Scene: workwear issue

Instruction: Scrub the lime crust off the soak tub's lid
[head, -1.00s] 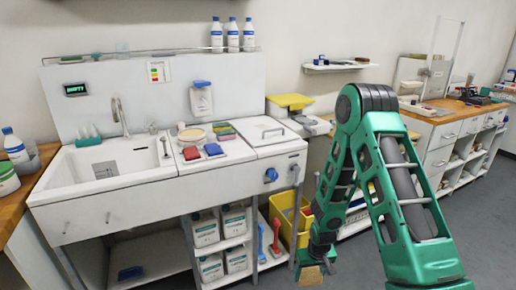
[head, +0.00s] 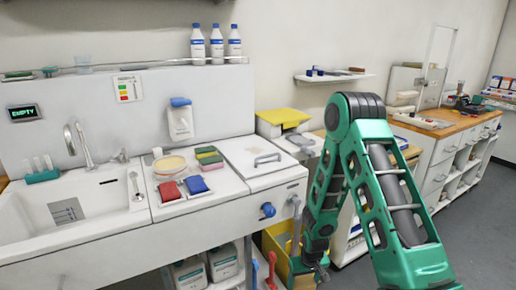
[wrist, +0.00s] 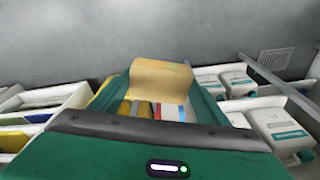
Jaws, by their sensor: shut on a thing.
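The soak tub's lid (head: 241,151) is a pale flat panel with a metal handle, shut at the right end of the sink counter. No crust can be made out on it at this size. My gripper (head: 318,270) hangs low at the bottom of the head view, right of the counter and below the lid's level, well apart from it. In the wrist view it is shut on a tan block (wrist: 160,78), whose material I cannot tell.
Red (head: 169,191) and blue (head: 197,184) pads, sponges and a round dish lie left of the lid. A blue knob (head: 268,210) projects from the counter front. A yellow bin (head: 275,242) stands below, close to my gripper. White jugs (head: 223,262) fill the lower shelf.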

